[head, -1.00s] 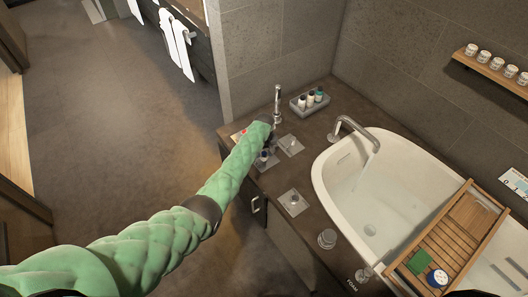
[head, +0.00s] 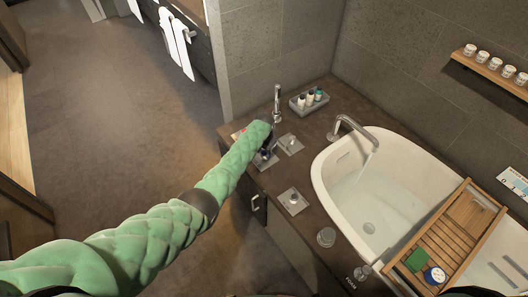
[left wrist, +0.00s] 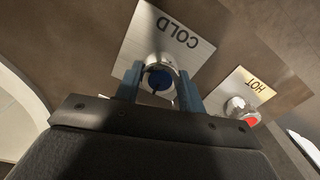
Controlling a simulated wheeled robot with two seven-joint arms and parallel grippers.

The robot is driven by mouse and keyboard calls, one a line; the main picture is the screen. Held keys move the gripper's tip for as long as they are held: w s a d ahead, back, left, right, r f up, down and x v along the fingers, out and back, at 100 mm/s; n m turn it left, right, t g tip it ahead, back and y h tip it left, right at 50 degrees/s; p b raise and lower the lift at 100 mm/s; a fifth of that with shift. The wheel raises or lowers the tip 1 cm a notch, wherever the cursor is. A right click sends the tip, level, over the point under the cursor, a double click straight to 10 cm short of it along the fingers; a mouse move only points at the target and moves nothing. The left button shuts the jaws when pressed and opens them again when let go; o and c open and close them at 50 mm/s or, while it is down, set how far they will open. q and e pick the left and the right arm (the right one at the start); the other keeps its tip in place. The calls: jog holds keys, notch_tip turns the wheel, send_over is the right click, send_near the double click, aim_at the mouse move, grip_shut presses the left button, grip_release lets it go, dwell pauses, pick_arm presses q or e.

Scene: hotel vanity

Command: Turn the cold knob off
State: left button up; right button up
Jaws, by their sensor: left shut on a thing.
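The cold knob (left wrist: 158,79) has a blue cap and sits on a square metal plate marked COLD (left wrist: 172,35) in the left wrist view. My left gripper (left wrist: 159,88) is shut on this knob, with one blue finger on each side of it. In the head view my left gripper (head: 268,142) is at the far-left part of the tub deck, and my green arm and gripper partly hide the knob there. My right gripper is not in view.
The hot knob (left wrist: 238,108) with a red mark is beside the cold one. Other plates with controls (head: 294,201) are on the deck. A toiletry tray (head: 309,102), a spout (head: 352,129), a bathtub (head: 325,185) and a wooden bath tray (head: 440,245) are to the right.

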pick_arm(q)
jog(key=shift+r+m, duration=0.1)
jog(key=shift+m, duration=0.4)
jog(key=o, duration=1)
